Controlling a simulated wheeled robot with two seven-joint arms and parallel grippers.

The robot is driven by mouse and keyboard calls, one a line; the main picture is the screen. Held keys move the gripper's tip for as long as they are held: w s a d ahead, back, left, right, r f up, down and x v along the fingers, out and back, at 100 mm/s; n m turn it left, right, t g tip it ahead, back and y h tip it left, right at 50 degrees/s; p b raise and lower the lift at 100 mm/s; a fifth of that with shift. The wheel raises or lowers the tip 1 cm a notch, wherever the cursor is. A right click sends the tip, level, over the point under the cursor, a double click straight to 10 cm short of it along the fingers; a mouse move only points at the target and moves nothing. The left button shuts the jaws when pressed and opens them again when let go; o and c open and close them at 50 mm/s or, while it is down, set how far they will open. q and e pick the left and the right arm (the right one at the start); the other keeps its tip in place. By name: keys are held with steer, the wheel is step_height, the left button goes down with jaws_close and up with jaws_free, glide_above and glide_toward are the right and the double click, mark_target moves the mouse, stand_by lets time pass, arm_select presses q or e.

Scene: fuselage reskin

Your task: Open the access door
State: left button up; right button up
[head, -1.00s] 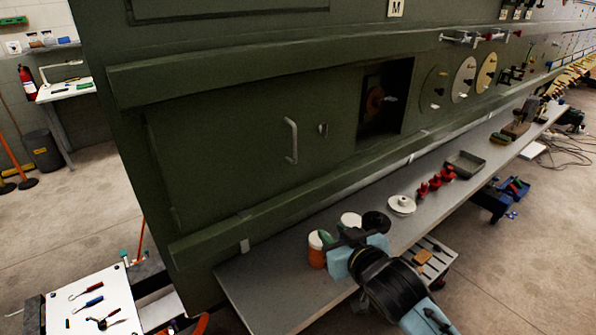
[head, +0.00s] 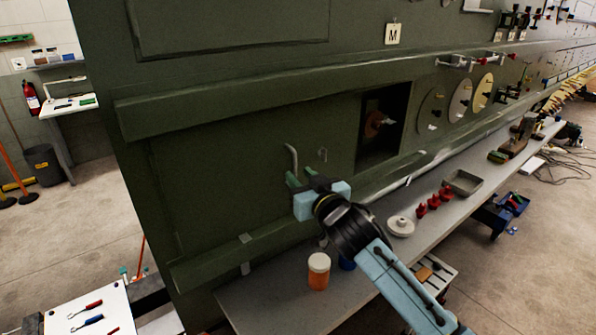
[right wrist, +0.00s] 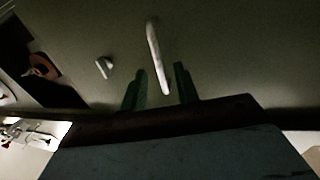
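The access door (head: 220,165) is a dark green panel in the green fuselage side and looks closed. Its pale bar handle (head: 291,158) stands near the door's right part; the lower end is hidden behind my gripper in the head view. A small latch (head: 323,154) sits right of the handle. My right gripper (head: 307,180) is open, its green fingers pointing at the door by the handle's lower end. In the right wrist view the handle (right wrist: 157,55) reaches down between the two open fingertips (right wrist: 160,78); contact cannot be told. My left gripper is not in view.
A grey bench (head: 290,305) runs along the fuselage below the door. On it stand an orange-and-white jar (head: 318,272), a white round part (head: 400,226), red pieces (head: 433,202) and a grey tray (head: 463,183). A square opening (head: 384,125) lies right of the door.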

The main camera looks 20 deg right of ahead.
steer(key=shift+w+a, duration=0.2)
steer(key=shift+w, duration=0.85)
steer(key=shift+c, duration=0.3)
jaws_close()
